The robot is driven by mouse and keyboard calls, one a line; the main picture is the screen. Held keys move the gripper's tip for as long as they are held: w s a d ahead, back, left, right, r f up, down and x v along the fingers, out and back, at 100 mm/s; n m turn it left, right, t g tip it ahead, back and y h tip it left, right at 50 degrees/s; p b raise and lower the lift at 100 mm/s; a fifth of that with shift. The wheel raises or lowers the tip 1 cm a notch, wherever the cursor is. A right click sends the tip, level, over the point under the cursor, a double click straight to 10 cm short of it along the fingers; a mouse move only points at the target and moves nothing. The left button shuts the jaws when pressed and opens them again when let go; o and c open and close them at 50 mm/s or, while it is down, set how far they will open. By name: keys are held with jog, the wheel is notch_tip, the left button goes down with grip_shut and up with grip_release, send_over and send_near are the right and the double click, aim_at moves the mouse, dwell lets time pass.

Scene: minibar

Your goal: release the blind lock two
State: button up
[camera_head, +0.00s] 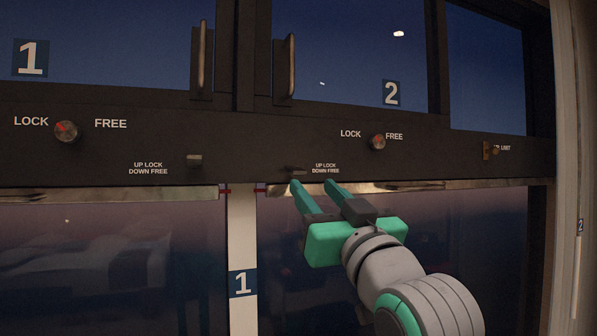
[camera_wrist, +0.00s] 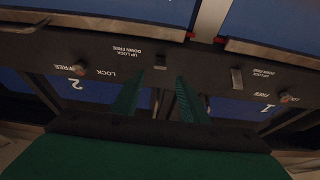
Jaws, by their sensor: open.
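The small lever of blind lock two (camera_head: 295,169) sits on the dark rail beside the "UP LOCK DOWN FREE" text under the number 2 window. In the upside-down wrist view the lever (camera_wrist: 160,67) lies between and just beyond my fingertips. My gripper (camera_head: 312,183) is open, with its two green fingers pointing up at the rail. The left fingertip is just below the lever in the head view; contact cannot be told. In the wrist view my gripper (camera_wrist: 159,77) is empty between the fingers.
A LOCK/FREE knob (camera_head: 377,142) is on the rail to the right. Knob one (camera_head: 66,131) and lever one (camera_head: 194,160) are to the left. Metal blind bars (camera_head: 420,186) run below the rail. Window handles (camera_head: 291,66) stand above.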

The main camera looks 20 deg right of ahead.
aim_at(301, 172)
jog(key=x, duration=0.9)
jog(key=shift+w+r, duration=0.1)
jog(key=shift+w, duration=0.15)
jog(key=shift+c, duration=0.6)
